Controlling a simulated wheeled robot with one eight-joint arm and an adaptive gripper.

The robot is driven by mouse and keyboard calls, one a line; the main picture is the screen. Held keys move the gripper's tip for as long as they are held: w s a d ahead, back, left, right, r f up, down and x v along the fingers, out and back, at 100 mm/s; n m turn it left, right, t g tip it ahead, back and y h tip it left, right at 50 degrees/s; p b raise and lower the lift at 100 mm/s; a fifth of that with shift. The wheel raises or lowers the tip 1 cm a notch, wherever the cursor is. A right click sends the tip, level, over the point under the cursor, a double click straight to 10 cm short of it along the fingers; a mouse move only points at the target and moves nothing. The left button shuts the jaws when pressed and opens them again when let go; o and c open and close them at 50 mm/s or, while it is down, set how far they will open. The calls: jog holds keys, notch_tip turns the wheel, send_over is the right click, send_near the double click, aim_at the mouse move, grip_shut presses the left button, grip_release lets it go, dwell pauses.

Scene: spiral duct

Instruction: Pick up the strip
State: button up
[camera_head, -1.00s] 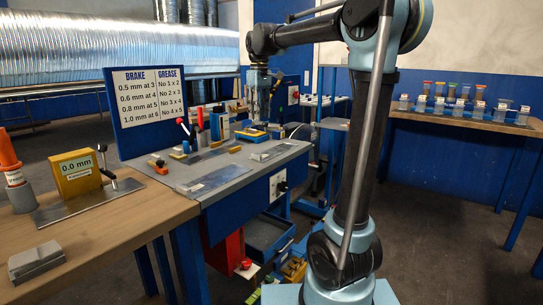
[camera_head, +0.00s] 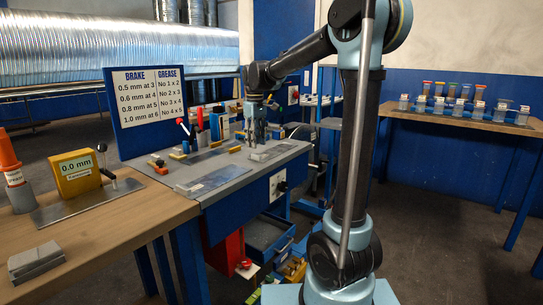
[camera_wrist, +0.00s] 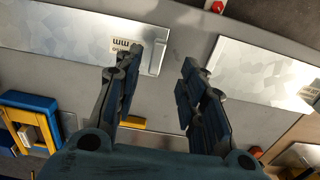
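Two flat shiny metal strips lie on the grey bench top. One strip (camera_wrist: 70,32) fills the upper left of the wrist view, with a printed "mm" label and a small raised grey bar at its right end. The other strip (camera_wrist: 262,72) lies to the right with a small label. In the head view they show as a nearer strip (camera_head: 212,180) and a farther strip (camera_head: 274,150). My gripper (camera_wrist: 163,65) is open and empty above the bench. Its left finger hides part of the first label. In the head view my gripper (camera_head: 256,138) is over the far part of the bench.
A blue BRAKE/GREASE board (camera_head: 148,108) stands behind the bench. A yellow 0.0 mm gauge (camera_head: 76,174) stands on the wooden table at left. A blue and yellow holder (camera_wrist: 30,125) lies left of my gripper in the wrist view.

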jog(key=shift+w+f, duration=0.15)
jog(key=shift+f, duration=1.25)
jog(key=shift+w+f, duration=0.15)
jog(key=shift+f, duration=1.25)
grip_shut()
